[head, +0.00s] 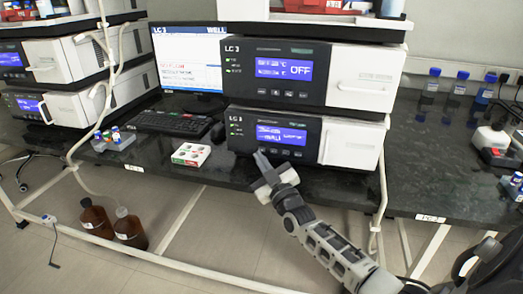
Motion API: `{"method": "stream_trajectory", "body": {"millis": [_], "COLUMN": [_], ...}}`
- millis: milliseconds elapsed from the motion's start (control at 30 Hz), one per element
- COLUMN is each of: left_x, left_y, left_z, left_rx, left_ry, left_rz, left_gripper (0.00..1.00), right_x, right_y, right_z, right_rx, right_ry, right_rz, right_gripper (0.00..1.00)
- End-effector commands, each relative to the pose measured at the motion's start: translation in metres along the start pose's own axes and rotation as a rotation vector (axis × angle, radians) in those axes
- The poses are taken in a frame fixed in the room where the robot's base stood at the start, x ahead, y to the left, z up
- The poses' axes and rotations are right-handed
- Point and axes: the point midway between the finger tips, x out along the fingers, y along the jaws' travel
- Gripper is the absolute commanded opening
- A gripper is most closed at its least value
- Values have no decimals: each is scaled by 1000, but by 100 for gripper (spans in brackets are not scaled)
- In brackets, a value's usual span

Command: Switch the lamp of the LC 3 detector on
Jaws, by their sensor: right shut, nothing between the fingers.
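The LC 3 stack stands on the dark bench. The lower module (350,144), also marked LC 3, has a blue screen (281,134) whose text is too small to read surely. Small green lights show left of both screens. Which module is the detector I cannot tell. My right gripper (262,160) is shut and empty, its tip close to the lower module's bottom left front. Whether it touches is unclear. My left gripper is out of view.
A monitor (187,62), keyboard (170,124) and red-and-white box (191,154) are left of the stack. Blue-capped bottles (457,88) stand at right. Brown bottles (130,230) are on the floor. A white tube (382,195) hangs near my right arm.

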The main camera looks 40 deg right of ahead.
Motion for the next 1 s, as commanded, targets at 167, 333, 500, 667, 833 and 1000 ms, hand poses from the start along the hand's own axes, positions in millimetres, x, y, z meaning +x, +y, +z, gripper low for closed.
{"method": "stream_trajectory", "body": {"millis": [167, 333, 500, 667, 833, 1000], "left_x": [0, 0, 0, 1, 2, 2], "left_y": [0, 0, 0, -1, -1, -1], "left_z": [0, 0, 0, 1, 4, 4], "left_rx": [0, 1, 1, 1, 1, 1], "left_ry": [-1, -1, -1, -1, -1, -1], "left_rz": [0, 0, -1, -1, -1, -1], "left_gripper": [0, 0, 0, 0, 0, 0], "right_x": [0, 0, 0, 1, 5, 6], "right_y": [0, 0, 0, 1, 4, 5], "right_z": [0, 0, 0, 1, 4, 4], "right_rx": [0, 0, 0, -1, -1, 0], "right_ry": [0, 0, 0, 0, 1, 0], "right_rz": [0, 0, 0, 0, 1, 0], "right_gripper": [0, 0, 0, 0, 0, 0]}}
